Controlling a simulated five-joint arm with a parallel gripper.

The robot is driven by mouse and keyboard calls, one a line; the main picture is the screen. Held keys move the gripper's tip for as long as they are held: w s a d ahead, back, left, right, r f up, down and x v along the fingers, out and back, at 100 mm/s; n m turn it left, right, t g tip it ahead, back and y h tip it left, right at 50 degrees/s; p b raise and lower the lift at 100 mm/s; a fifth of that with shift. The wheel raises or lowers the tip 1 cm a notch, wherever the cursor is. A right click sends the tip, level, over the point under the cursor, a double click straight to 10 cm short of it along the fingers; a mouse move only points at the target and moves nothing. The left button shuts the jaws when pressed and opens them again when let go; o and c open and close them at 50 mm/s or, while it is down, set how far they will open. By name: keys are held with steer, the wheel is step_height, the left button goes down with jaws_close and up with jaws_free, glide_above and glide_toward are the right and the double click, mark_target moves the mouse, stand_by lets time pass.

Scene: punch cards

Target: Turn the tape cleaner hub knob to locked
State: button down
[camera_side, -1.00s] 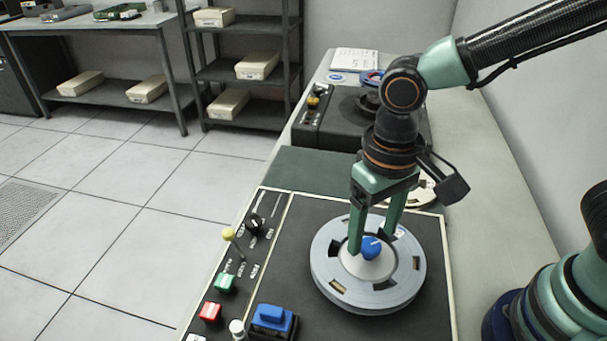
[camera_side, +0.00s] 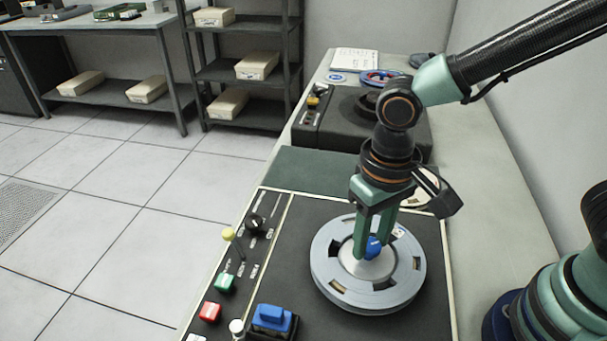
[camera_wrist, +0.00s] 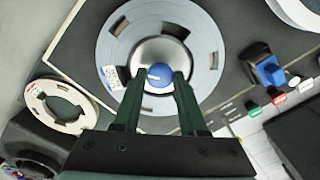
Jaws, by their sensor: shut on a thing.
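The blue hub knob (camera_side: 374,247) sits at the centre of the grey tape reel (camera_side: 331,285) on the dark tape cleaner panel. It also shows in the wrist view (camera_wrist: 160,75), with a pale line across its top. My gripper (camera_side: 368,250) points down at the hub, and its green fingers are shut on the knob, one on each side. In the wrist view the fingertips (camera_wrist: 160,77) flank the knob. The fingers hide part of the knob in the side view, and I cannot read any lock marking.
A black dial (camera_side: 254,222), a yellow-tipped lever (camera_side: 229,234), a green button (camera_side: 225,283), a red button (camera_side: 210,312) and a blue switch (camera_side: 272,318) stand left of the reel. A dark machine (camera_side: 340,125) stands behind. A pale ring (camera_wrist: 58,105) lies nearby.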

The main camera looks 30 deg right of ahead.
steer(key=m, duration=0.6)
steer(key=shift+m, duration=0.4)
steer(key=m, duration=0.3)
steer(key=shift+m, duration=2)
steer(key=shift+c, duration=2.2)
jaws_free()
steer(key=shift+r, duration=0.15)
